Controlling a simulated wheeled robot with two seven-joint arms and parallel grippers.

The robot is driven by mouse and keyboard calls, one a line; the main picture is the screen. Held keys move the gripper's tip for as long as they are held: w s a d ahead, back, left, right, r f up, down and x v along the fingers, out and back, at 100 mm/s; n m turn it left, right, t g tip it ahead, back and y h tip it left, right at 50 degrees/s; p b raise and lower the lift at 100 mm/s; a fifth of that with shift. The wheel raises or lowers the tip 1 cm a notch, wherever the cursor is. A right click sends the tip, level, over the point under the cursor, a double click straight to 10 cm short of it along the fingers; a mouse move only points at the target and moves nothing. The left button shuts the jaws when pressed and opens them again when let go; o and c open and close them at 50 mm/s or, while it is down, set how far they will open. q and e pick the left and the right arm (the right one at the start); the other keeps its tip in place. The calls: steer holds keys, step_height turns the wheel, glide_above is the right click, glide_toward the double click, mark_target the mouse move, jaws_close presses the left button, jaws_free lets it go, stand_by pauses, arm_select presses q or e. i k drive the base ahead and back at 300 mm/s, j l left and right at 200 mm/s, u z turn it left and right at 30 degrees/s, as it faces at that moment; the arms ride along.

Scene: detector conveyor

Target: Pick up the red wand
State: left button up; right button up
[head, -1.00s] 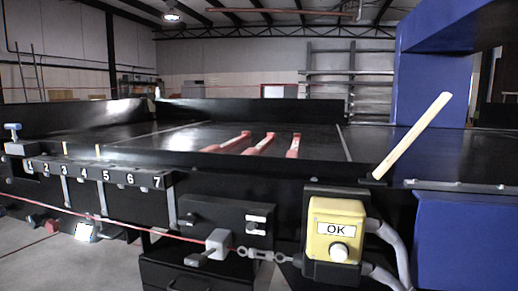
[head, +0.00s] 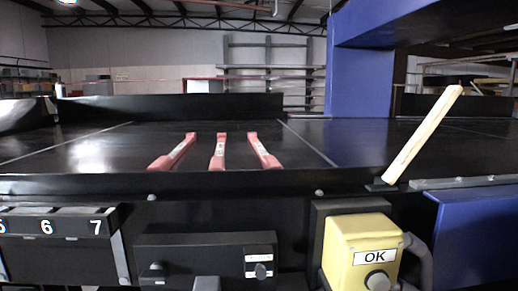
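Three red wands lie apart, side by side, on the black conveyor (head: 90,152). The left wand (head: 176,150) slants, the middle wand (head: 218,152) points almost straight away from me, and the right wand (head: 263,151) slants the other way. Each has a pale label on its shaft. The near ends lie close to the conveyor's front edge. Neither of my grippers is in view.
A pale wooden stick (head: 424,134) leans up from the conveyor's front rail at the right. A yellow OK button box (head: 360,252) and a dark control box (head: 205,258) are mounted below the rail. A blue scanner housing (head: 358,70) stands at the right. Numbered slots (head: 60,225) are lower left.

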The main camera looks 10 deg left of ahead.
mark_target(217, 163)
steer(key=j+z, duration=0.8)
steer(key=j, duration=0.3)
steer(key=j+z, duration=0.4)
steer(key=j, duration=0.1)
